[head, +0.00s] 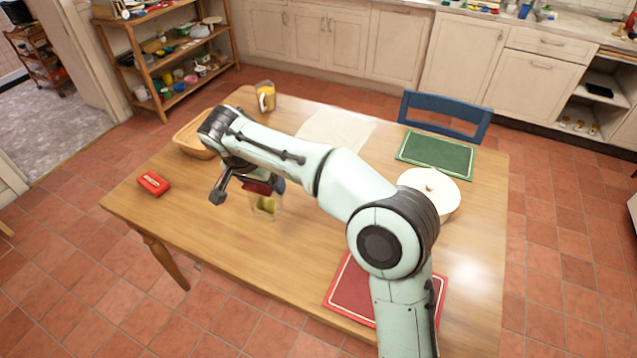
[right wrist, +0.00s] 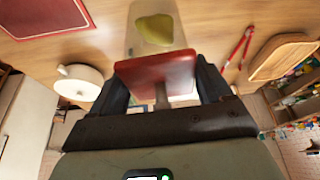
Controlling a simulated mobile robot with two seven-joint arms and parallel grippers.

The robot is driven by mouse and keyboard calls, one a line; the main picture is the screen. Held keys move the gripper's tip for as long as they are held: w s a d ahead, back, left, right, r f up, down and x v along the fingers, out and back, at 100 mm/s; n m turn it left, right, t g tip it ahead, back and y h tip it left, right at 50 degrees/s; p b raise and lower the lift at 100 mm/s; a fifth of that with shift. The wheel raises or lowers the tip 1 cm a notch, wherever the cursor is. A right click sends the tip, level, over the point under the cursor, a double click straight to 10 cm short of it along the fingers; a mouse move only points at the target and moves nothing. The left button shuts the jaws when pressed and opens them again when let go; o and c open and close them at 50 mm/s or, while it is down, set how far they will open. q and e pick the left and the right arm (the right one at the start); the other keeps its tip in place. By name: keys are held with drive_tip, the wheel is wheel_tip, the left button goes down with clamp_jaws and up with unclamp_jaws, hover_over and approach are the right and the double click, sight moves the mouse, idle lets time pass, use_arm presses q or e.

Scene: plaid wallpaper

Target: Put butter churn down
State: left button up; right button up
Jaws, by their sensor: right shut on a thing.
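The butter churn is a clear jar (head: 265,206) with a red lid and something yellow inside. My right gripper (head: 250,188) is shut on its red lid, over the left part of the wooden table (head: 230,255). In the right wrist view, the red lid (right wrist: 155,68) sits between the two dark fingers, and the clear jar (right wrist: 155,28) extends beyond it towards the table. I cannot tell whether the jar's base touches the tabletop. My arm hides part of the churn in the head view. My left gripper is not in view.
A white lidded pot (head: 425,182), green mat (head: 437,153) and red mat (head: 348,288) are right. Red tongs (right wrist: 240,45) lie near the tray. The front left tabletop is clear.

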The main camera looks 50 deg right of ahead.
drive_tip(key=shift+s+d+r+m, duration=0.25)
drive_tip(key=shift+s+r+m, duration=0.15)
drive_tip(key=shift+r, duration=0.05)
drive_tip(key=shift+s+d+f, duration=0.1)
drive_tip(key=shift+s+f, duration=0.05)
drive_tip(key=shift+f, duration=0.05)
wheel_tip(320, 180, down, 19)
drive_tip(key=b, duration=0.3)
drive_tip(key=shift+f, duration=0.15)
drive_tip(key=o, duration=1.4)
drive_tip(key=shift+f+b, duration=0.15)
drive_tip(key=shift+b, duration=0.15)
drive_tip(key=o, duration=0.3)
